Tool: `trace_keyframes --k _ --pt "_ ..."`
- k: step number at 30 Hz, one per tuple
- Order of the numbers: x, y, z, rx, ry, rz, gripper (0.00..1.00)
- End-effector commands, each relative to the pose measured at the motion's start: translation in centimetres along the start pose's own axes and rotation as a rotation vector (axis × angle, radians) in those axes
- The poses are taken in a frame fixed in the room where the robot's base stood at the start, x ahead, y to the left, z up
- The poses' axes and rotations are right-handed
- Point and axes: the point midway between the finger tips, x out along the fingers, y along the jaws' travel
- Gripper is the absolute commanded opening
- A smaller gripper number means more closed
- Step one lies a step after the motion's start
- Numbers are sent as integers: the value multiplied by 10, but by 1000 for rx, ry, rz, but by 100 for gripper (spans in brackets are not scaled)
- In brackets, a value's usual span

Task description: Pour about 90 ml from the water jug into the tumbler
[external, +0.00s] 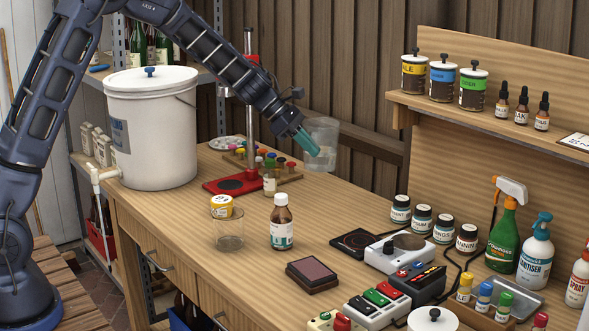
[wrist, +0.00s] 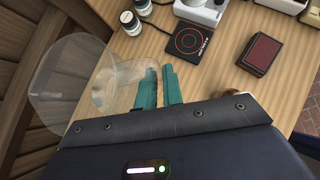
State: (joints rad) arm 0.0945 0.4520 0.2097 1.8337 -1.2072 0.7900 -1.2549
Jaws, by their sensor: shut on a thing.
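My gripper (external: 312,148) has teal fingers and is shut on the water jug (external: 322,132), a clear vessel. It holds the jug above the far side of the bench, near the wooden wall. The jug looks close to upright; its water level is hard to make out. In the wrist view the jug (wrist: 70,75) is left of the teal fingers (wrist: 162,88), its wide round rim toward the left; the exact grip point is unclear. The tumbler (external: 229,238) is a clear, apparently empty glass standing on the bench, in front and left of the gripper, apart from the jug.
A red stand (external: 235,183) with a tall post and a white bucket (external: 150,130) are at left. A dark coaster-like pad (external: 312,275) lies in front.

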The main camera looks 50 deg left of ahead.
Motion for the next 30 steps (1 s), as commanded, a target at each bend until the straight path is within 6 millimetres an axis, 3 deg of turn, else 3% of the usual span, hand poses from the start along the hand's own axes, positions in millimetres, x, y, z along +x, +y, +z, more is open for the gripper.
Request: trace_keyframes --k 17,30 --pt "6 6 -56 542 -10 -533 0" --pt "-10 15 -108 1044 -26 -1031 0"
